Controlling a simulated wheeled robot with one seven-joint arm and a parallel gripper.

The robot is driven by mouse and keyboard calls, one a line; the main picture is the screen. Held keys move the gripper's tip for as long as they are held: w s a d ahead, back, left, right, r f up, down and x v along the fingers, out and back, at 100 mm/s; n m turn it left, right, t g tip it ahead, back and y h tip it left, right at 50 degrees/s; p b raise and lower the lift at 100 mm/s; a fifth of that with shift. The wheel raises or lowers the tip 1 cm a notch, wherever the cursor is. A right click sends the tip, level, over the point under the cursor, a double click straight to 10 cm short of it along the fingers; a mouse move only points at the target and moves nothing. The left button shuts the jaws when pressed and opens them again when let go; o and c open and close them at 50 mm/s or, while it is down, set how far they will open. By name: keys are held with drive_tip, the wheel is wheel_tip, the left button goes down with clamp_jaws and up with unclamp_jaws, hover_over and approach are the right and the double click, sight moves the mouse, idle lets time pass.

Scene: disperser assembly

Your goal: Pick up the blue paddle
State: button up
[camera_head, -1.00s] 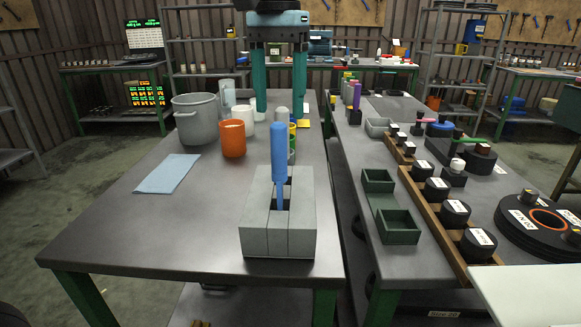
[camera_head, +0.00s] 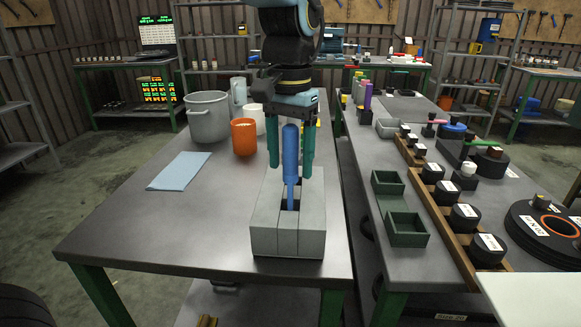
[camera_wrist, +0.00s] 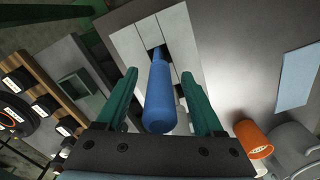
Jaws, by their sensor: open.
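The blue paddle (camera_head: 290,160) stands upright in a slot of the grey block holder (camera_head: 266,222) on the near part of the table. Its lower end is hidden inside the slot. My gripper (camera_head: 291,160) has its two green fingers apart, one on each side behind or around the paddle's upper handle. In the wrist view the paddle (camera_wrist: 160,95) lies between the two fingers (camera_wrist: 161,100), with a gap on both sides. The grey holder (camera_wrist: 125,43) shows beyond it.
An orange mug (camera_head: 244,137), a grey pot (camera_head: 208,116) and a white cup (camera_head: 254,117) stand left of my gripper. A light blue cloth (camera_head: 180,171) lies at the left. Green trays (camera_head: 406,226) and a wooden rack (camera_head: 446,232) are on the right table.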

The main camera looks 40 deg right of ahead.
clamp_jaws()
idle(0.4)
drive_tip(key=shift+r, duration=0.1)
